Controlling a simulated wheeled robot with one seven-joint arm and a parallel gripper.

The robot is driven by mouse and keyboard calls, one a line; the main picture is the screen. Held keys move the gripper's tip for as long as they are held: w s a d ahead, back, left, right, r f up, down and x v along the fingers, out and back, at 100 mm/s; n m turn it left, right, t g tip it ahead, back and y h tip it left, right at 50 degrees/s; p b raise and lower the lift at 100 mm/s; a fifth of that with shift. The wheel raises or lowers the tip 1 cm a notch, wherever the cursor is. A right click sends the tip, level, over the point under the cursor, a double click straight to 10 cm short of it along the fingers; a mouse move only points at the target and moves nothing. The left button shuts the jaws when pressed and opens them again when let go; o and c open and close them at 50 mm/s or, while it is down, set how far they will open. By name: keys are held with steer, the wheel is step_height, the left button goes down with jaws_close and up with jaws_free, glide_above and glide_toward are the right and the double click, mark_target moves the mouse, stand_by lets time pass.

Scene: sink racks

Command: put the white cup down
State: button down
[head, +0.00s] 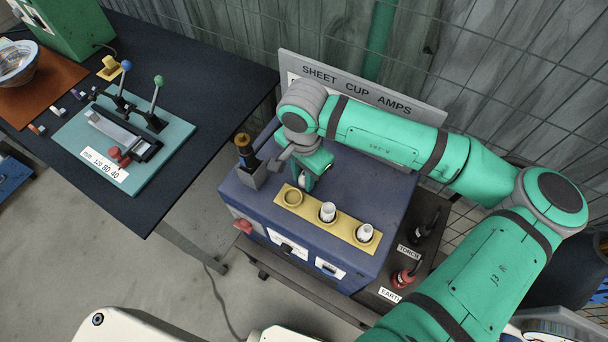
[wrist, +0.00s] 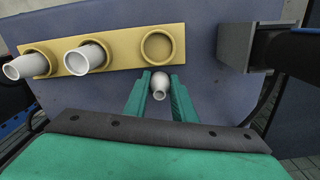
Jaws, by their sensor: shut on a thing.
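The white cup (wrist: 160,86) is small, with a narrow lower end towards the camera in the wrist view. My gripper (wrist: 159,95) is shut on it, with green fingers on both sides. In the head view my gripper (head: 309,181) is over the blue box, beside the yellow strip. The yellow strip (wrist: 116,50) has three rings. The ring nearest the held cup (wrist: 157,46) is empty; in the head view it is the left one (head: 292,197). The held cup is apart from this ring in the wrist view. Its height above the box is hard to tell.
Two other white cups stand in the middle (head: 328,211) and right (head: 364,232) rings. A grey holder (head: 255,175) with a dark tool stands left of the strip. A sign (head: 370,90) is behind the box. A dark table (head: 200,70) is to the left.

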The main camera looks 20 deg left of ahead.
steer(key=c, duration=1.5)
jaws_free()
steer(key=shift+d+f, duration=0.1)
steer(key=shift+w, duration=0.1)
